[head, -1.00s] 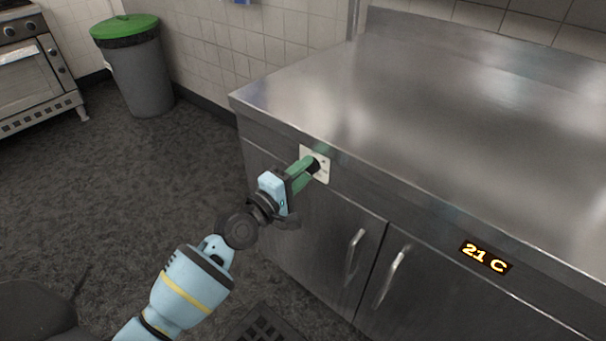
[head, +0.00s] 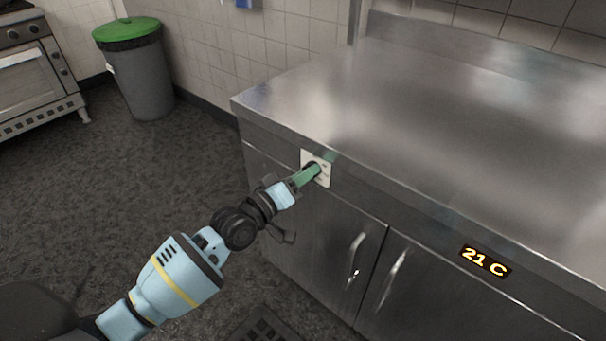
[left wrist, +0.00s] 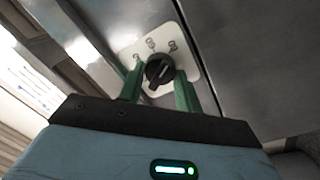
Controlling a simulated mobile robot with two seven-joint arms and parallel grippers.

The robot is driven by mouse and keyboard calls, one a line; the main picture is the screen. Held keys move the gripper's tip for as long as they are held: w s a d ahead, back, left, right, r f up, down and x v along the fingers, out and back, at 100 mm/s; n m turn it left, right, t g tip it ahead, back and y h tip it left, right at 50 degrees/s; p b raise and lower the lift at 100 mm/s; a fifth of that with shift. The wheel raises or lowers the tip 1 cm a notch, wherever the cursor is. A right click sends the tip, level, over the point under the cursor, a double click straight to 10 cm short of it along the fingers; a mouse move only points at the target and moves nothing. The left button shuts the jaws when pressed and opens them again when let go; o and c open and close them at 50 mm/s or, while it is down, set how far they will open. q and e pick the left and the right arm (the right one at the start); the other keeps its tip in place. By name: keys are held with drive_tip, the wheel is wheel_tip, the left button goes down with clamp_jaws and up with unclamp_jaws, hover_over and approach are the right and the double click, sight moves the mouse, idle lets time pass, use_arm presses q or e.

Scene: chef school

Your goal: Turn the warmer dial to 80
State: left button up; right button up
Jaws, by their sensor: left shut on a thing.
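The warmer dial (left wrist: 159,68) is a round black knob on a white plate with dark printed marks, in the left wrist view. The plate (head: 325,180) shows in the head view on the warmer's front, near its left corner. My left gripper (head: 312,171) reaches it from the lower left, its green fingers on either side of the knob and shut on it. In the head view the fingers hide most of the dial. The display (head: 485,261) on the warmer's front reads 21 C. My right gripper is not in view.
The steel warmer top (head: 420,120) is bare. Cabinet doors with two handles (head: 356,258) lie below the dial. A grey bin (head: 140,80) with a green lid and an oven (head: 35,75) stand at the back left. The dark floor between is clear.

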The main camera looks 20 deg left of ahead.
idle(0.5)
use_arm(q)
drive_tip(key=o, duration=1)
drive_tip(key=shift+s, duration=0.1)
drive_tip(key=v, duration=0.7)
drive_tip(key=shift+s+a, duration=0.2)
drive_tip(key=shift+s, duration=0.1)
drive_tip(key=shift+f, duration=0.1)
